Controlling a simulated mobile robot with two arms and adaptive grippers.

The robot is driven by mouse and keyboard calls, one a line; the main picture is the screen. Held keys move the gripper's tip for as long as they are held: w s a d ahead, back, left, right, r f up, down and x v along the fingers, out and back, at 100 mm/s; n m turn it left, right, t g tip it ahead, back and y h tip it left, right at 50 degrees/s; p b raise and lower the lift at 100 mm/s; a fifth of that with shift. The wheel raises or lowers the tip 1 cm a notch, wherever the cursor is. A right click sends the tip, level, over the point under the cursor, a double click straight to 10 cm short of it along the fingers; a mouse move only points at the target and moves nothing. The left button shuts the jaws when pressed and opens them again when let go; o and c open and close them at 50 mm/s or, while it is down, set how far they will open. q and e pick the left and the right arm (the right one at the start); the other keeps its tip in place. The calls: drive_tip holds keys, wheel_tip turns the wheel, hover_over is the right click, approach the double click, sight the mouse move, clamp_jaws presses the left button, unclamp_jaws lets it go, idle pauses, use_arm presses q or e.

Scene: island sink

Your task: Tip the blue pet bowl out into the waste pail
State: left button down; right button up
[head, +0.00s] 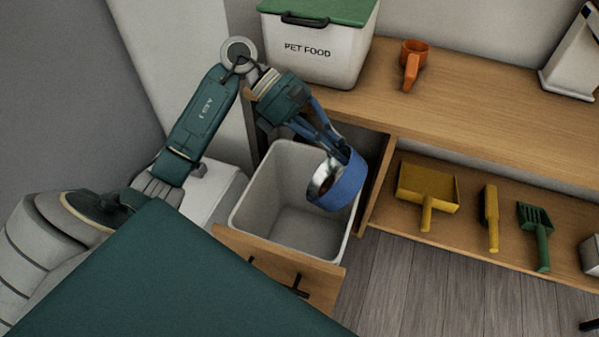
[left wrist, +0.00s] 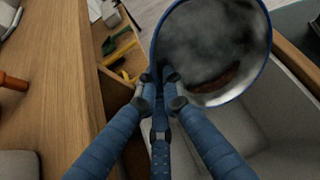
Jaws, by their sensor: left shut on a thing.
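The blue pet bowl (head: 346,186) is tilted on its side above the right part of the waste pail (head: 245,205), its open side facing left over the pail. My left gripper (head: 338,152) is shut on the bowl's rim. In the left wrist view the bowl (left wrist: 190,45) shows its grey metal inside, with a brown lump (left wrist: 217,79) near the rim. The pail is a pale open bin in a pulled-out wooden drawer; the part of its floor that shows looks empty. My right gripper is out of view.
A pet food box (head: 320,55) with a green lid and an orange scoop (head: 412,62) stand on the wooden counter (head: 470,110). A yellow dustpan (head: 427,186), a yellow brush (head: 489,215) and a green slotted tool (head: 540,230) lie on the lower shelf.

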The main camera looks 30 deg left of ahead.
use_arm(q)
drive_tip(key=shift+d+p, duration=0.1)
drive_tip(key=shift+p, duration=0.2)
drive_tip(key=shift+d+r+y+p, duration=0.15)
drive_tip(key=shift+y+p, duration=0.35)
drive_tip(key=shift+p, duration=0.45)
drive_tip(key=w+d+f+g+y+p, duration=0.2)
drive_tip(key=d+f+y+p, duration=0.2)
drive_tip(key=d+f+y, duration=0.2)
drive_tip(key=d+y, duration=0.2)
drive_tip(key=y, duration=0.2)
drive_tip(key=shift+d+n+g+p, duration=0.25)
drive_tip(key=shift+n+g+p, duration=0.05)
drive_tip(key=shift+p, duration=0.1)
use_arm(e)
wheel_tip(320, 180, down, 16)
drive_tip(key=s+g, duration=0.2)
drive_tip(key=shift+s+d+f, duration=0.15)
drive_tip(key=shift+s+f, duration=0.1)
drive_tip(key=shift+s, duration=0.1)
use_arm(q)
drive_tip(key=shift+w, duration=0.1)
